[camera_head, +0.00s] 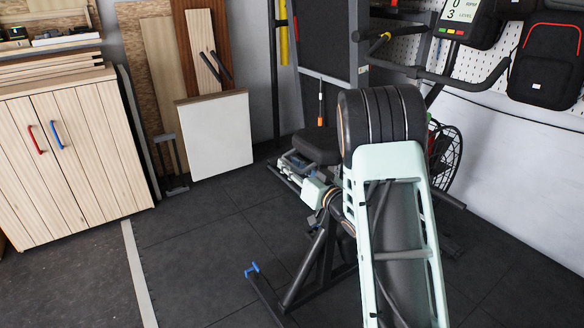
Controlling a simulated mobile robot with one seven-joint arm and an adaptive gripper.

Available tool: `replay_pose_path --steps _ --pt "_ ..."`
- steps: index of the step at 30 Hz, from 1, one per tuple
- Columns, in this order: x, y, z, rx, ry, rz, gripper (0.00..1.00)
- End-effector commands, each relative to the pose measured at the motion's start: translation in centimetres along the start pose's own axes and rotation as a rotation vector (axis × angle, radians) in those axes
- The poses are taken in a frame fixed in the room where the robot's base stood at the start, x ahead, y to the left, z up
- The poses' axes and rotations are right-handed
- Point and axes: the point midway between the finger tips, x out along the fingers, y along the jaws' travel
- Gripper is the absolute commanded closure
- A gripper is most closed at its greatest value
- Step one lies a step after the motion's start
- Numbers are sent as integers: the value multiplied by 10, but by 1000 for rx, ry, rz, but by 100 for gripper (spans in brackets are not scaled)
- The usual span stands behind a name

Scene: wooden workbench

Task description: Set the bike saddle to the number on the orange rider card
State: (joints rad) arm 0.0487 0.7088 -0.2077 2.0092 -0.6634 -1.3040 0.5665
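The exercise bike's black saddle (318,144) shows left of my mint-green arm, which covers much of the bike. The bike's dark frame (318,262) stands on the floor. Its console (463,18) at the top right reads "0 RPM" and "3 LEVEL". I cannot make out an orange rider card or any saddle scale number. My gripper (290,164) appears as small grey parts just below and left of the saddle, beyond a mint wrist link. Its fingers are too small and overlapped to read, and I cannot tell whether it touches the bike.
A wooden cabinet (75,155) with red and blue handles stands left. Boards and a white panel (215,135) lean on the back wall. A small orange item (321,113) hangs behind the saddle. A black backpack (545,62) hangs right. Dark floor mats (195,240) are clear left of the bike.

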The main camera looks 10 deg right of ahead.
Motion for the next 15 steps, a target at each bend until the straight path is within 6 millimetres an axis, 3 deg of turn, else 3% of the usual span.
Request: replay_pose_path --steps 5,12,15 --pt "0 0 0 0 0 0 73" --pt "0 0 0 0 0 0 99" --pt "0 0 0 0 0 0 100"
